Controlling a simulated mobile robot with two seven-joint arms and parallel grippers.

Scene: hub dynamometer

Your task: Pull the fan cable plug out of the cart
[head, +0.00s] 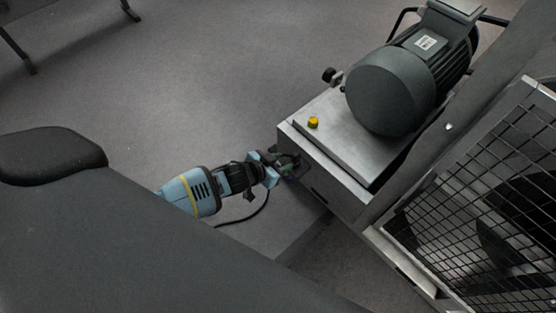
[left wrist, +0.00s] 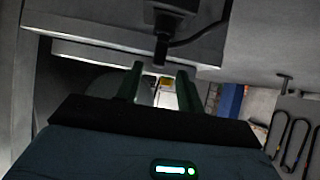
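The cart (head: 325,174) is a grey metal box with a dark motor on top, right of centre in the head view. My left gripper (head: 284,167) is at the cart's near left face. The left wrist view shows its two dark green fingers (left wrist: 160,72) apart, with gaps visible on either side of the black fan cable plug (left wrist: 161,50). The plug's end lies about level with the fingertips. A black cable (left wrist: 203,37) leads right from the plug, and the cable (head: 251,213) hangs below the gripper in the head view. In the head view the gripper largely hides the plug. My right gripper is in neither view.
The motor (head: 393,92) and a yellow button (head: 313,122) are on the cart's top. A mesh-guarded fan (head: 490,200) stands at the right. A dark frame leg (head: 18,50) is at the upper left. The grey floor (head: 200,90) left of the cart is clear.

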